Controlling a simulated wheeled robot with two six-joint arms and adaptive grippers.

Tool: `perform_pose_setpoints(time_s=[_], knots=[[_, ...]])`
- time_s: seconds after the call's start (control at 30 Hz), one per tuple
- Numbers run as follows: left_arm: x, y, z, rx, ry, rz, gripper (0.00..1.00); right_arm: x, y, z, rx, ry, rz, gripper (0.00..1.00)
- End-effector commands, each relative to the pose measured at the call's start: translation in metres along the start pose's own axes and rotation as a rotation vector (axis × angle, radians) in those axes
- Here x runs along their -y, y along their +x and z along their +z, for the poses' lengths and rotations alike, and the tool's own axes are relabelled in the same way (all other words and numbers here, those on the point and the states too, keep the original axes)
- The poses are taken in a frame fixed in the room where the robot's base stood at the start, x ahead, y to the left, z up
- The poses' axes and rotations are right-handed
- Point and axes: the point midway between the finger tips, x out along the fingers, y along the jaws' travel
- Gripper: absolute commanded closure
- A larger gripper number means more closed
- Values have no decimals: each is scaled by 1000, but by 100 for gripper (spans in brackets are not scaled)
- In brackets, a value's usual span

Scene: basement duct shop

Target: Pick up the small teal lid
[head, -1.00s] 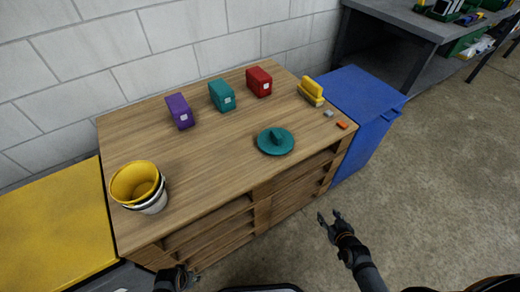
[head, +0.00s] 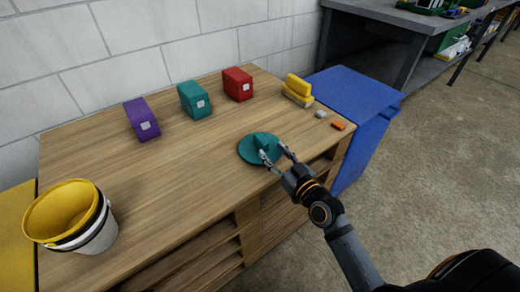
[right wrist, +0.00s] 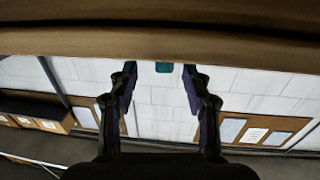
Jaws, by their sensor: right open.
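The teal lid (head: 248,152) is a round disc with a raised grip on top. It lies flat near the front edge of the wooden cabinet top (head: 185,165). My right gripper (head: 276,153) is open, with its fingertips at the lid's front right side, close to the raised grip. I cannot tell whether they touch it. In the right wrist view the two fingers (right wrist: 160,88) are spread apart, and a small teal patch (right wrist: 164,67) shows between them; I cannot tell whether it is the lid. My left gripper is out of view.
Purple (head: 142,119), teal (head: 194,99) and red (head: 238,84) boxes stand along the back. Yellow blocks (head: 298,88) and small grey and orange pieces lie right. Nested buckets (head: 62,212) stand front left. A blue bin (head: 365,100) adjoins the right side.

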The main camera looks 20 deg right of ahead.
Motion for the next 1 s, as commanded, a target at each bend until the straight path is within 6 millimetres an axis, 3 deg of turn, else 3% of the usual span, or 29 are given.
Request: perform_pose_setpoints(time_s=[0.17, 0.43, 0.7, 1.0], knots=[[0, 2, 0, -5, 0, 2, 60, 1, 7, -1, -2, 3, 2, 51], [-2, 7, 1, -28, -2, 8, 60, 6, 49, -4, -2, 2, 1, 51], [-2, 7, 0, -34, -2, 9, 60, 6, 54, -4, 1, 0, 0, 51], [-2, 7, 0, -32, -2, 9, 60, 6, 53, -4, 1, 0, 0, 90]])
